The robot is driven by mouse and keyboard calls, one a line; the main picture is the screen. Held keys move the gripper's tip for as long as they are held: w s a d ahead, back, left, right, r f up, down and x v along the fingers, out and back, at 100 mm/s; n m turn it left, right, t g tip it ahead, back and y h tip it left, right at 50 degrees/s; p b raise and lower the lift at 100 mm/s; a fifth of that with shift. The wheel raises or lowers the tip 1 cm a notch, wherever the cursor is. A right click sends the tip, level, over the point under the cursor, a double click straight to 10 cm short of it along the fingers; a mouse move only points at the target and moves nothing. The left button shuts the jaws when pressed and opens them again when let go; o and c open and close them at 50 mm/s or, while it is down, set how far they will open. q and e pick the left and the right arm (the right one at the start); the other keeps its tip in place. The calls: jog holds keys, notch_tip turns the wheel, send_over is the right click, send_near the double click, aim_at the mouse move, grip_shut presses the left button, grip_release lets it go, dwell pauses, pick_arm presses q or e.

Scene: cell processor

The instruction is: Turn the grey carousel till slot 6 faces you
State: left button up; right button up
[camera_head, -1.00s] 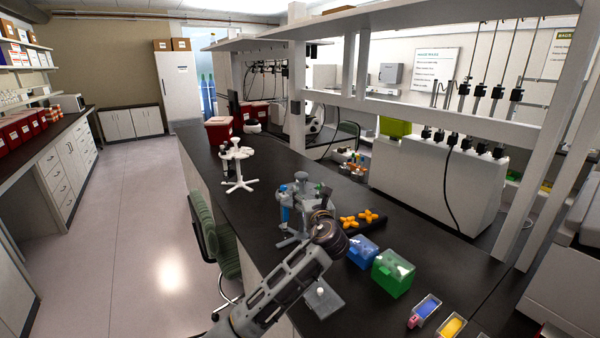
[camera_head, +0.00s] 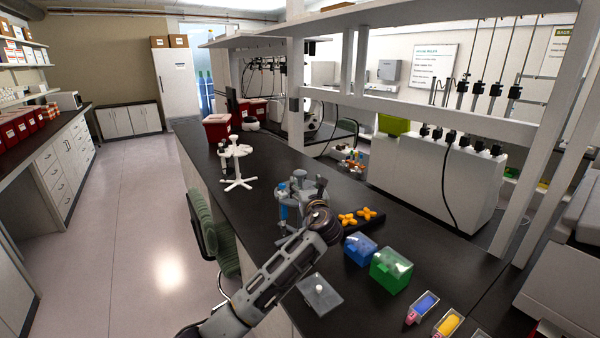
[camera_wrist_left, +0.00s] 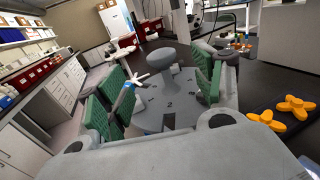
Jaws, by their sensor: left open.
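The grey carousel (camera_head: 297,190) stands on the black bench, partly hidden behind my left wrist in the head view. In the left wrist view its round top knob (camera_wrist_left: 173,58) and grey plate (camera_wrist_left: 170,105) fill the middle. A blue-marked pipette (camera_head: 283,212) hangs on its left side. My left gripper (camera_head: 317,204) is at the carousel's near side. In the left wrist view the gripper (camera_wrist_left: 160,88) is open, with its green-padded fingers apart on either side of the carousel's plate. I cannot tell if they touch it. No slot numbers are readable. My right gripper is out of view.
A white carousel (camera_head: 237,165) stands farther back on the bench. Orange pieces (camera_head: 357,217), a blue box (camera_head: 360,249) and a green box (camera_head: 391,270) stand to the right. A grey plate with a white knob (camera_head: 320,295) lies nearer. A green chair (camera_head: 212,238) is at the left.

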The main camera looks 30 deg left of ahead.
aim_at(301, 174)
pick_arm(q)
jog(key=x, duration=0.4)
jog(key=shift+w+a, duration=0.15)
jog(key=shift+a, duration=0.05)
jog(key=shift+p+x, duration=0.5)
jog(key=shift+x, duration=2.55)
jog(key=shift+d, duration=0.1)
jog(key=shift+c, duration=0.4)
jog(key=c, duration=1.4)
